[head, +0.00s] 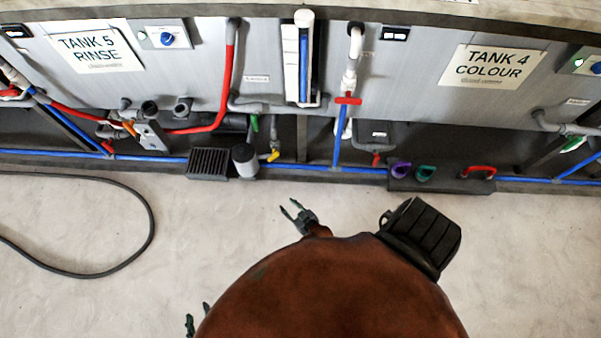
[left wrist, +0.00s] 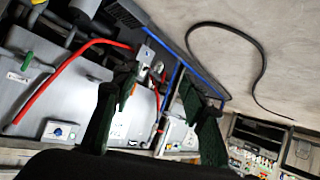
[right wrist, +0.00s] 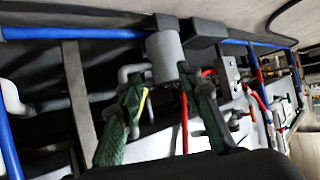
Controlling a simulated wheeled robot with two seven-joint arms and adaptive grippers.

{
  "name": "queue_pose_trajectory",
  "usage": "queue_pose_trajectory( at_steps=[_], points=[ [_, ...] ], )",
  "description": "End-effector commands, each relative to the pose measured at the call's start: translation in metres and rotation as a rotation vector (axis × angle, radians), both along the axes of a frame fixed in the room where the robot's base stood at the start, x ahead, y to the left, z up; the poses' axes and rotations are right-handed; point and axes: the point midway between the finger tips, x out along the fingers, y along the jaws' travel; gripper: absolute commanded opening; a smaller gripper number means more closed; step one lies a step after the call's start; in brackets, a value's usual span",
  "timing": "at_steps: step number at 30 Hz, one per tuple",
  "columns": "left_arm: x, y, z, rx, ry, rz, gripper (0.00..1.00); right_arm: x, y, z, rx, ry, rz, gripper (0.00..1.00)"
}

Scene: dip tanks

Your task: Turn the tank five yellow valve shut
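The yellow valve handle (head: 273,155) is small and sits low under the tank 5 panel (head: 190,70), just right of a grey cylinder (head: 244,160). In the right wrist view the yellow handle (right wrist: 143,104) shows as a thin curved strip beside the left finger, partly hidden by it. My right gripper (head: 291,206) is open and empty, over the floor in front of the valve and apart from it. It also shows open in the right wrist view (right wrist: 160,80). My left gripper (head: 198,315) is open and empty, lower left over bare floor, far from the valve.
A black finned box (head: 209,163) stands left of the cylinder. A blue pipe (head: 330,171) runs along the base. A green handle (head: 254,123) hangs above the yellow one. Purple, green and red handles (head: 478,171) are at right. A black hose (head: 150,215) lies on the otherwise clear floor.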

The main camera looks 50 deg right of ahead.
Motion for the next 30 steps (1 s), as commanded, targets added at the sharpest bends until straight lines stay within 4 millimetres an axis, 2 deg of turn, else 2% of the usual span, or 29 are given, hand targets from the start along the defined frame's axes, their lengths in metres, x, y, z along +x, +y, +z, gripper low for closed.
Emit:
queue_pose_trajectory(
  at_steps=[3, 10, 15, 24, 27, 29, 30],
  points=[
    [0.002, 0.000, 0.015, 0.000, -0.010, 0.000, 0.40, -0.019, 0.000, -0.001, -0.001, 0.043, 0.028, 0.33],
    [0.004, 0.000, 0.027, 0.000, -0.019, 0.000, 0.40, -0.048, 0.001, -0.009, -0.003, 0.107, 0.065, 0.33],
    [0.004, 0.000, 0.029, 0.000, -0.021, 0.000, 0.40, -0.055, 0.002, -0.011, -0.001, 0.124, 0.075, 0.33],
    [0.004, 0.000, 0.028, 0.001, -0.020, 0.000, 0.40, -0.056, 0.002, -0.012, -0.002, 0.126, 0.075, 0.33],
    [0.001, 0.002, 0.017, 0.007, -0.002, 0.000, 0.40, -0.064, 0.001, -0.016, -0.001, 0.142, 0.079, 0.33],
    [-0.005, 0.005, -0.003, 0.018, 0.027, -0.001, 0.40, -0.075, 0.002, -0.023, 0.000, 0.168, 0.088, 0.33],
    [-0.011, 0.008, -0.022, 0.029, 0.056, 0.000, 0.40, -0.088, 0.001, -0.029, 0.002, 0.194, 0.095, 0.33]
  ],
)
